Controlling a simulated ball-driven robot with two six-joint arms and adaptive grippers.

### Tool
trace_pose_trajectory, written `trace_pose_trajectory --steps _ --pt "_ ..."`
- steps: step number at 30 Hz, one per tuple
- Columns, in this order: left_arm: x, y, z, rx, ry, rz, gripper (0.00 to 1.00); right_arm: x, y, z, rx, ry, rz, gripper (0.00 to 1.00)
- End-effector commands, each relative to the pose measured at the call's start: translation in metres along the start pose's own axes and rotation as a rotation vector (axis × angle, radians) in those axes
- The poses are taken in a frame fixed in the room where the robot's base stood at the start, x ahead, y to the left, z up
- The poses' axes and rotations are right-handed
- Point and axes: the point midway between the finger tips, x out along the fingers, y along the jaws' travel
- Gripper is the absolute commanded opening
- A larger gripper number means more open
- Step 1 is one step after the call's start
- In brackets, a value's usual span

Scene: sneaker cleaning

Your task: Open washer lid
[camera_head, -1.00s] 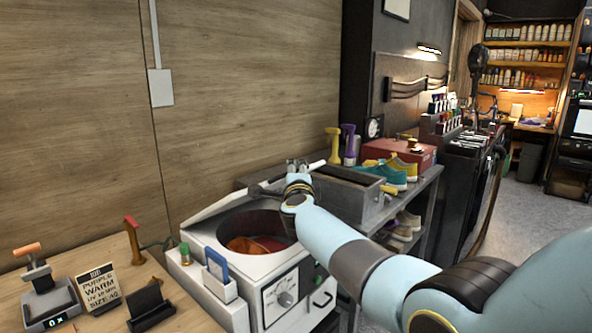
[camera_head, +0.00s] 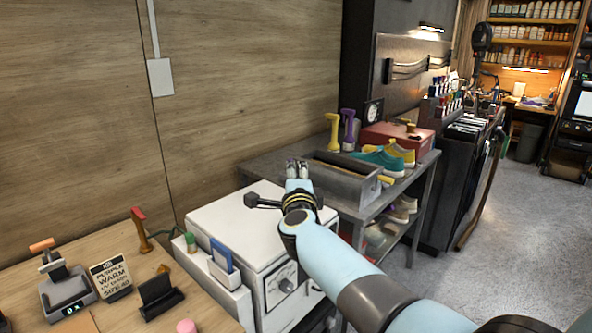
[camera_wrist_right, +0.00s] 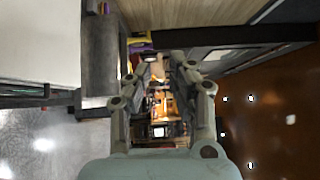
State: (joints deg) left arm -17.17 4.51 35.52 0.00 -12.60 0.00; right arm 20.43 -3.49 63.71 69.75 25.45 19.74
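The white washer (camera_head: 225,215) stands at the lower middle of the head view, and its lid (camera_head: 235,205) lies flat over the top, so the drum is hidden. My right gripper (camera_head: 297,170) is above the back right corner of the washer, near the grey tray on the shelf. In the right wrist view its two fingers (camera_wrist_right: 163,66) are apart with nothing between them. I cannot tell whether a finger touches the lid. My left gripper is in neither view.
A grey tray (camera_head: 345,182), teal and yellow sneakers (camera_head: 385,160) and a red box (camera_head: 425,142) sit on the metal shelf. A wooden table (camera_head: 120,310) with a sign (camera_head: 112,277), a black stand (camera_head: 158,296) and a scale (camera_head: 66,292) is left of the washer. Open floor lies to the right.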

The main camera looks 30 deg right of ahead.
Motion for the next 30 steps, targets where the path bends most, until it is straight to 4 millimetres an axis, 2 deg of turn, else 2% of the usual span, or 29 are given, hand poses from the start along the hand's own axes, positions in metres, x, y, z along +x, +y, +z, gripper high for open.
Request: trace_pose_trajectory --steps 1,12,30 --pt "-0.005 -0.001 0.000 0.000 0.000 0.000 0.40 -0.004 -0.004 0.000 0.001 0.000 0.000 0.20" --pt "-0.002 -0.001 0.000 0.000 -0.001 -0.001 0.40 -0.025 -0.008 0.001 0.000 0.000 0.000 0.20" --pt "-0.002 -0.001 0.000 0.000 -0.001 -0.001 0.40 -0.026 -0.008 0.001 0.000 0.000 0.000 0.20"
